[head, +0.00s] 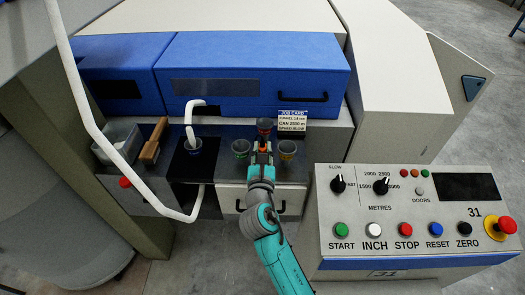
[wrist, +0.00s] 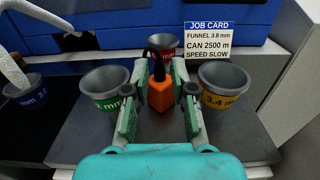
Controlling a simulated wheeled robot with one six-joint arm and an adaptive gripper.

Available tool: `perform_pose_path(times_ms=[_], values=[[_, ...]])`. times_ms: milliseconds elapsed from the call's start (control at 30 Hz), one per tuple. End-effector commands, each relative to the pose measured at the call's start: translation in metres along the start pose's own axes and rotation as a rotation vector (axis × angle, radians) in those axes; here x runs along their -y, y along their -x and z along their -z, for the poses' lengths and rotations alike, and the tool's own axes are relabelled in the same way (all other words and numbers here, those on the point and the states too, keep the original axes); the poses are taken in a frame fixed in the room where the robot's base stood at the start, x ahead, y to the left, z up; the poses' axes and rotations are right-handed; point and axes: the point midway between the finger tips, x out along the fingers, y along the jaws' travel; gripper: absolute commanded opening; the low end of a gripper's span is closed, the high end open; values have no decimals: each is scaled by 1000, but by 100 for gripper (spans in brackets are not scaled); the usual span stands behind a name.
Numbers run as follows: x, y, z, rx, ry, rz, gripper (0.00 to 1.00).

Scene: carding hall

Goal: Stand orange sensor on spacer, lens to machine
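The orange sensor (wrist: 160,93) is a small upright block with a dark upper part, seen in the wrist view between my fingers. My gripper (wrist: 161,88) has a finger pad against each side of it, shut on it. In the head view my gripper (head: 262,150) reaches over the dark shelf in front of the machine, with the sensor largely hidden. I cannot make out which way the lens faces, or whether the sensor's base touches the shelf. I cannot identify a spacer in either view.
A red-labelled funnel (wrist: 163,43) stands just behind the sensor. A green funnel (wrist: 105,85) is on the left and a yellow one (wrist: 222,85) on the right, both close to my fingers. The job card (wrist: 209,38) stands behind. A control panel (head: 415,215) is at right.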

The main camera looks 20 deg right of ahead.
Motion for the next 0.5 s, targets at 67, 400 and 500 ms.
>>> perform_pose_path(times_ms=[67,400,500], values=[[0,-9,2,-1,0,1,25],[-1,-48,7,0,-1,1,25],[-1,-49,7,0,0,0,25]])
